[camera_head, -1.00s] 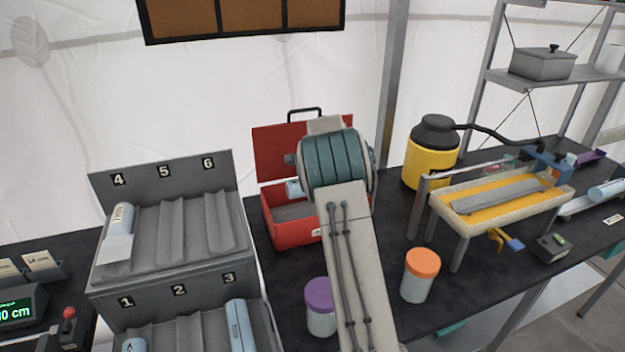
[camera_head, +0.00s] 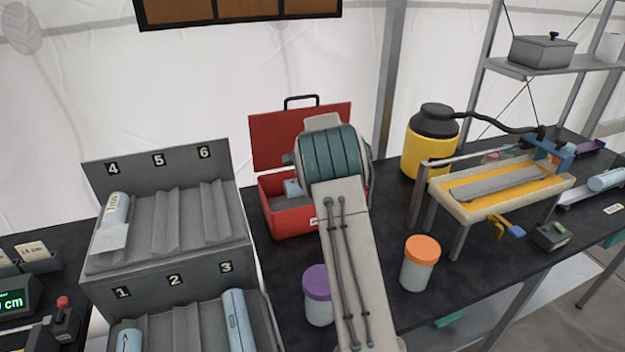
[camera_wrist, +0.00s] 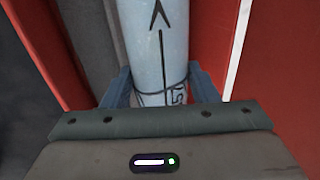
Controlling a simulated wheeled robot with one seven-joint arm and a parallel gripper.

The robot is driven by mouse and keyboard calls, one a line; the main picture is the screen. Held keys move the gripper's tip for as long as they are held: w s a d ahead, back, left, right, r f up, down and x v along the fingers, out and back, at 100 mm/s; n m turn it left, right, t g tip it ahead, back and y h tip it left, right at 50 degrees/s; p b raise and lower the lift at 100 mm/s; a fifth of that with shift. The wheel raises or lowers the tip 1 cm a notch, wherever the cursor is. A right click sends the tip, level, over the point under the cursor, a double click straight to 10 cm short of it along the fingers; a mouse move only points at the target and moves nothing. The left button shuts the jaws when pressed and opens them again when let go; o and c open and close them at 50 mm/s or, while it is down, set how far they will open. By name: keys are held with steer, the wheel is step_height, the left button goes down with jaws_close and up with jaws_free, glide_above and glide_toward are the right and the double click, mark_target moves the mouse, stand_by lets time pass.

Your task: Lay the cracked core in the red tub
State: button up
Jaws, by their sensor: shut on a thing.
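The red tub (camera_head: 283,226) stands on the black bench with its red lid raised behind it. The core (camera_wrist: 160,45) is a pale blue cylinder with a black arrow, a dark line around it and some writing. My gripper (camera_wrist: 160,90) is shut on it, one blue-grey finger on each side. In the wrist view red walls flank the core and a grey floor shows beside it. In the head view the core's pale end (camera_head: 291,188) shows at the tub's opening; my arm hides the rest and the gripper. I cannot tell whether it touches the floor.
A grey numbered rack (camera_head: 165,262) with other cores stands left. A purple-lidded jar (camera_head: 318,300) and an orange-lidded jar (camera_head: 418,265) stand in front. A yellow canister (camera_head: 428,150) and a yellow-grey sawing trough (camera_head: 470,212) are to the right.

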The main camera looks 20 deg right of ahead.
steer(key=shift+f+b, duration=1.2)
steer(key=shift+f, duration=0.9)
steer(key=shift+c, duration=0.2)
steer(key=o, duration=1.4)
steer(key=shift+f, duration=0.1)
steer(key=b+v, duration=0.2)
steer(key=v, duration=1.1)
steer(key=shift+s+r, duration=0.2)
steer(key=shift+r, duration=0.15)
